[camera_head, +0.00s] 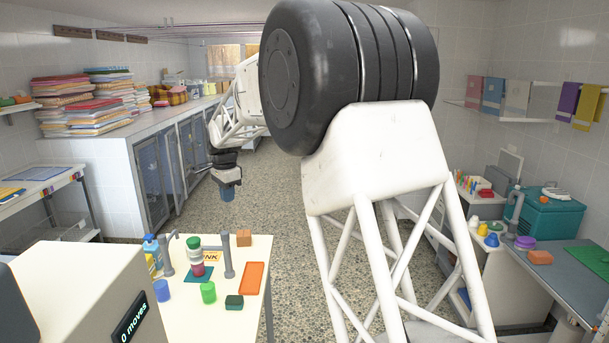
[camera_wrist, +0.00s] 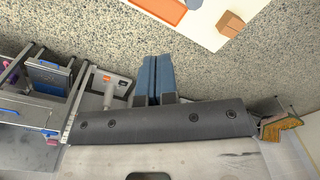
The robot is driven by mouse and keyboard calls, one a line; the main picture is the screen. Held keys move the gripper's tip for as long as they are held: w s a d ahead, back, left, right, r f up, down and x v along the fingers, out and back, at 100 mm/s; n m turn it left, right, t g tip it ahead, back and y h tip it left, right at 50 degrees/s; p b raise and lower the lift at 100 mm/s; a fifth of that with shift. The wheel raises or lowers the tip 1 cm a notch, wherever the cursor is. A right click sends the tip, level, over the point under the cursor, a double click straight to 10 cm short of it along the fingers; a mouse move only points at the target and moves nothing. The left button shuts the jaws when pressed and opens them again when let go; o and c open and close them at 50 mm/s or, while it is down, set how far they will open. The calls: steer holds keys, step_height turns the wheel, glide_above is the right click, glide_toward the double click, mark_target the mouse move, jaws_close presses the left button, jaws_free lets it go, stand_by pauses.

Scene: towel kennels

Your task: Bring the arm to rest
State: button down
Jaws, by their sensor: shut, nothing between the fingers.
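My gripper (camera_head: 228,192) hangs in the air over the open floor in the head view, pointing down, left of my big white arm link. In the wrist view its two blue fingers (camera_wrist: 157,78) are closed against each other with nothing between them. Part of my arm is hidden behind the large black joint in the head view.
A cream table (camera_head: 255,308) with cups, an orange tray (camera_head: 253,278) and a brown block (camera_head: 244,237) stands front left. A kennel counter (camera_head: 150,130) with towel stacks (camera_head: 93,100) runs along the left. A grey worktop (camera_head: 557,265) is at right. Speckled floor is clear between.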

steer(key=s+d+r+n+t, duration=0.15)
steer(key=s+d+r, duration=0.25)
steer(key=s+d, duration=0.85)
steer(key=s+d+r+n, duration=0.35)
steer(key=s+d, duration=0.65)
steer(key=d, duration=0.5)
steer(key=s+d+f+n, duration=0.1)
steer(key=s+d+f, duration=0.2)
steer(key=s, duration=0.7)
steer(key=s+d+f+n, duration=0.2)
steer(key=s+d, duration=0.4)
steer(key=s, duration=0.5)
steer(key=s+d+f+n, duration=0.1)
steer(key=s+d+f, duration=0.3)
steer(key=s, duration=0.7)
steer(key=shift+d+n+t, duration=0.3)
steer(key=shift+d+t, duration=0.05)
steer(key=shift+d, duration=0.4)
steer(key=c, duration=1.8)
jaws_free()
steer(key=shift+c, duration=0.2)
